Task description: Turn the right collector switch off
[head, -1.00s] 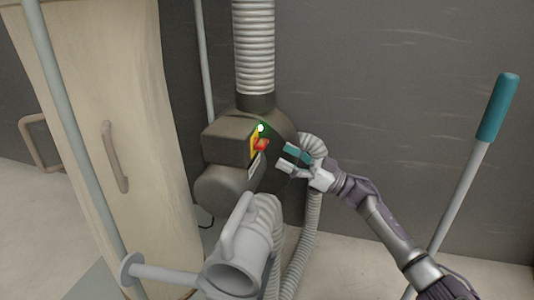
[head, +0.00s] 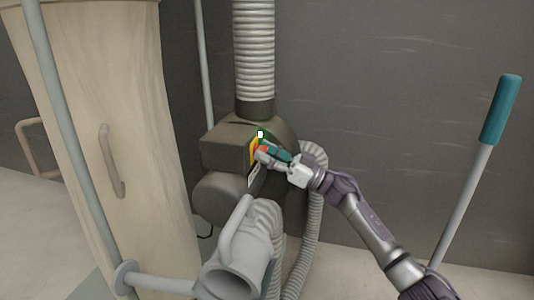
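The collector (head: 222,148) is a dark grey housing in the middle of the head view. Its switch has a yellow plate (head: 254,148) and a red part (head: 263,149), now mostly covered by my gripper. A green light (head: 261,134) glows just above the switch. My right gripper (head: 266,153) is at the switch, its fingertips in front of or against the red part. I cannot tell whether it touches, or how far its fingers are apart. My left gripper is not in view.
A ribbed duct (head: 254,50) rises from the collector. A grey nozzle (head: 238,262) and ribbed hoses (head: 310,215) stand below. A beige cabinet or bag with a handle (head: 110,160) is at left. A teal-gripped pole (head: 500,110) stands at right, before a grey wall.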

